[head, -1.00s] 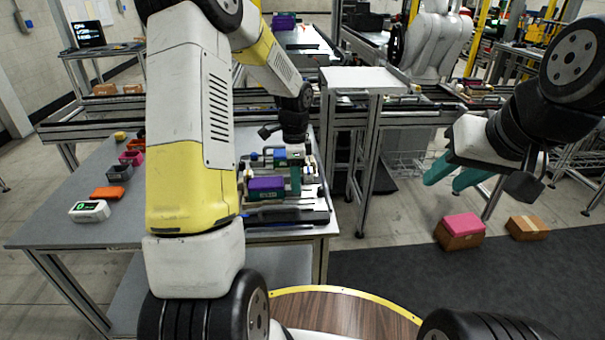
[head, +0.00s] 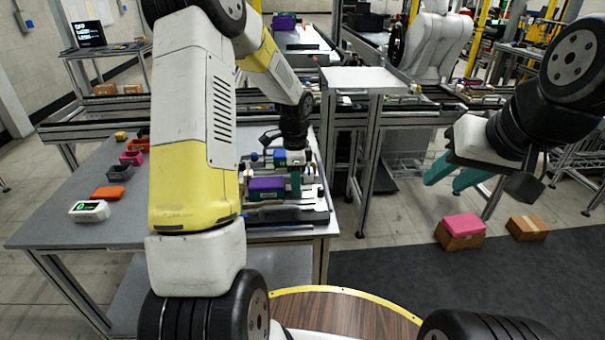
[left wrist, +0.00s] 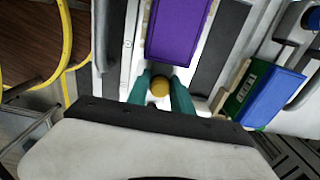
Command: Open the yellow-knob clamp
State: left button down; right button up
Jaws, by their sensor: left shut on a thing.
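In the left wrist view a round yellow knob (left wrist: 160,87) sits between the teal fingers of my left gripper (left wrist: 161,92), which is shut on it. A purple block (left wrist: 178,30) lies just beyond the knob. In the head view the left gripper (head: 295,181) reaches down over the pallet fixture (head: 290,215), beside the purple block (head: 266,186); the knob is too small to make out there. The clamp's arm is hidden, so I cannot tell its position. My right gripper (head: 452,173) hangs in the air at the right, its teal fingers apart and empty.
A blue and green block (left wrist: 262,95) sits on the fixture at the right of the left wrist view. Orange, pink and grey parts and a white display box (head: 90,210) stand along the table (head: 150,220). A white-topped stand (head: 360,80) is right of the table.

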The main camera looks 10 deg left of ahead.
pick_arm(q)
jog(key=shift+d, duration=0.1)
jog(key=shift+w+d, duration=0.2)
jog(key=shift+d, duration=0.4)
jog(key=shift+w+d, duration=0.2)
jog(key=shift+d, duration=0.35)
jog(key=c, duration=1.3)
grip_release()
jog(key=shift+r, duration=4)
